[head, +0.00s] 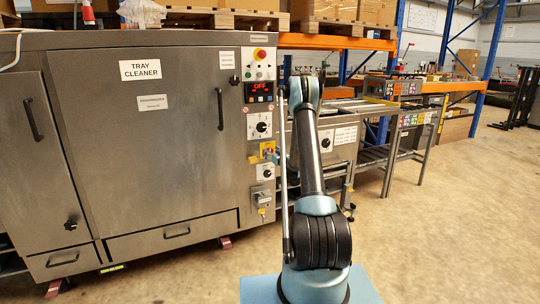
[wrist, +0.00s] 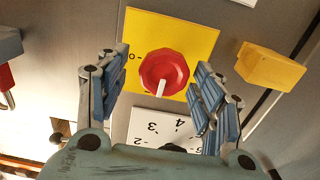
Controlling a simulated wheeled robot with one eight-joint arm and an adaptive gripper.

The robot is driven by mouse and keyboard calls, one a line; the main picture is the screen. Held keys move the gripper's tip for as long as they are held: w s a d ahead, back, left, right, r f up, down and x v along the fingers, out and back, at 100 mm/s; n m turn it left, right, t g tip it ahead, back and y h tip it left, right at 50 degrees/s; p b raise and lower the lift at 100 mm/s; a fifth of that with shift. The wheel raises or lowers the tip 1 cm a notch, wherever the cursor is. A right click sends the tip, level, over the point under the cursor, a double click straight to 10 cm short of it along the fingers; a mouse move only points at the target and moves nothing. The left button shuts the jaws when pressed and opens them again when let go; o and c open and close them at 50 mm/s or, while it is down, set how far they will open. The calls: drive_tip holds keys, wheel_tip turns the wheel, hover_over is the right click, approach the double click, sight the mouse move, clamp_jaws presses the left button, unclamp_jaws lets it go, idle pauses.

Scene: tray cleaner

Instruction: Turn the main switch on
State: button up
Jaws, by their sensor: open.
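The main switch is a red rotary knob (wrist: 165,70) on a yellow plate (wrist: 203,33) in the wrist view. Its white pointer line points down in the picture, and a "0" mark shows on the plate at the left. My gripper (wrist: 160,82) is open, with one finger on each side of the knob. Both fingers look apart from it. In the head view the yellow plate (head: 267,148) is on the control column of the steel tray cleaner (head: 150,90), and my arm partly covers that area. The red display (head: 258,92) above reads OFF.
In the wrist view a yellow block (wrist: 270,66) sticks out just right of my right finger. A white numbered dial plate (wrist: 160,127) lies below the knob. In the head view a red emergency button (head: 261,54) tops the column. Open floor (head: 450,220) lies at the right.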

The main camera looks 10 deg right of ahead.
drive_tip(key=shift+a, duration=0.1)
drive_tip(key=c, duration=1)
drive_tip(key=shift+m, duration=0.4)
drive_tip(key=m, duration=0.3)
drive_tip(key=shift+m, duration=0.3)
drive_tip(key=m, duration=0.4)
drive_tip(key=shift+d+f+m, duration=0.1)
drive_tip(key=shift+d+m, duration=0.1)
drive_tip(key=shift+m, duration=0.1)
drive_tip(key=m, duration=0.5)
drive_tip(key=shift+d+f, duration=0.1)
drive_tip(key=shift+d, duration=0.1)
drive_tip(key=shift+m, duration=2)
drive_tip(key=shift+a, duration=0.1)
